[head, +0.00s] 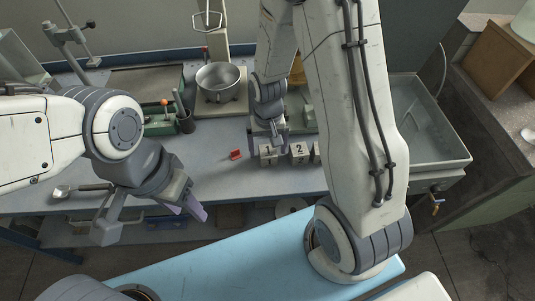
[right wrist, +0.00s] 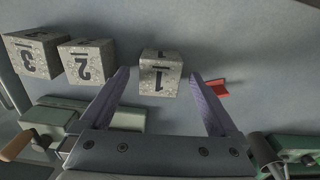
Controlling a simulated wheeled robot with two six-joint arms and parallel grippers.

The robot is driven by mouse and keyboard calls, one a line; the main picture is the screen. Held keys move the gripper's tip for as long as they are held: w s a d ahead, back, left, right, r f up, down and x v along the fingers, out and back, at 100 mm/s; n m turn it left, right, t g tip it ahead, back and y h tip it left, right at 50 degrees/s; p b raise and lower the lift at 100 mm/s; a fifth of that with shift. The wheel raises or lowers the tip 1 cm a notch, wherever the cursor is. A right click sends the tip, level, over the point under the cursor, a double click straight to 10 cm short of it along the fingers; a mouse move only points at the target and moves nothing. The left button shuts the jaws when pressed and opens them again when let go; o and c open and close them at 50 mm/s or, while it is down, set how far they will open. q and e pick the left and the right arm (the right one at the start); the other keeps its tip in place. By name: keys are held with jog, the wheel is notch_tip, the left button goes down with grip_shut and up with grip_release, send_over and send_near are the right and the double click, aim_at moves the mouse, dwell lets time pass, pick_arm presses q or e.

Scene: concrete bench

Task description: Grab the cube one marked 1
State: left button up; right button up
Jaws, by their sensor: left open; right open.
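The cube marked 1 (head: 267,155) is a grey speckled block on the bench. In the right wrist view the cube marked 1 (right wrist: 160,75) lies between the tips of my open right gripper (right wrist: 163,77), nearer the left finger. In the head view my right gripper (head: 268,138) is over the cube; I cannot tell whether it touches it. The cube marked 2 (head: 299,151) stands beside it, also in the right wrist view (right wrist: 87,61). The cube marked 3 (right wrist: 33,55) is mostly hidden by my arm in the head view. My left gripper (head: 151,224) is open and empty at the bench's front edge.
A small red object (head: 235,154) lies left of cube 1 and shows beside the right finger in the wrist view (right wrist: 218,87). A metal bowl (head: 218,80) and a green tool tray (head: 162,119) stand behind. A sink (head: 428,135) is at the right. The front bench is mostly clear.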

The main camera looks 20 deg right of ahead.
jog(key=shift+f, duration=0.75)
grip_shut()
jog(key=shift+r, duration=0.1)
